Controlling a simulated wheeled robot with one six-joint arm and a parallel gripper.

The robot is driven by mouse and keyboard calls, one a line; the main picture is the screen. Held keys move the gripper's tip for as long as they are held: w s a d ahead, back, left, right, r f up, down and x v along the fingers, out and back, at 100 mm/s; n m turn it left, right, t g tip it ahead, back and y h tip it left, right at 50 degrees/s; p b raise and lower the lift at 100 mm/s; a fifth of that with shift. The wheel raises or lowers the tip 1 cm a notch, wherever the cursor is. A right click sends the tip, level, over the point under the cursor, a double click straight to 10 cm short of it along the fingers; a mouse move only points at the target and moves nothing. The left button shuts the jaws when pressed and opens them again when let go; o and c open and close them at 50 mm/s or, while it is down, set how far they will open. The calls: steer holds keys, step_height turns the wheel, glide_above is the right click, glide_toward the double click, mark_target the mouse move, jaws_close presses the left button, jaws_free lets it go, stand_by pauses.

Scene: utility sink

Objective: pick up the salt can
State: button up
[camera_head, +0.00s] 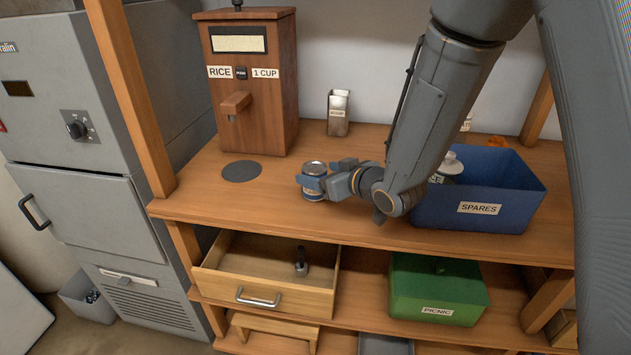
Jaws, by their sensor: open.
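A small can (314,168) with a silvery top and a blue and white band stands on the wooden counter, right of a dark round disc. Its label is too small to read, so I cannot tell for sure that it is the salt can. My gripper (315,180) reaches in from the right, low over the counter. Its open fingers are at the can, one on the near side and one on the far side. They hide part of the can's middle. I cannot tell whether they touch it.
A wooden rice dispenser (255,90) stands behind, with the dark disc (241,171) before it. A small metal holder (338,122) stands at the back. A blue SPARES bin (480,215) holds a white-topped item under my arm. Below are an open drawer (258,300) and a green PICNIC box (430,295).

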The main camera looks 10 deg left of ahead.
steer(key=shift+s+p+x, duration=0.25)
steer(key=shift+p+x, duration=1.1)
steer(key=shift+x, duration=1.9)
steer(key=shift+a+f, duration=0.15)
steer(key=c, duration=1.3)
steer(key=shift+c, duration=0.3)
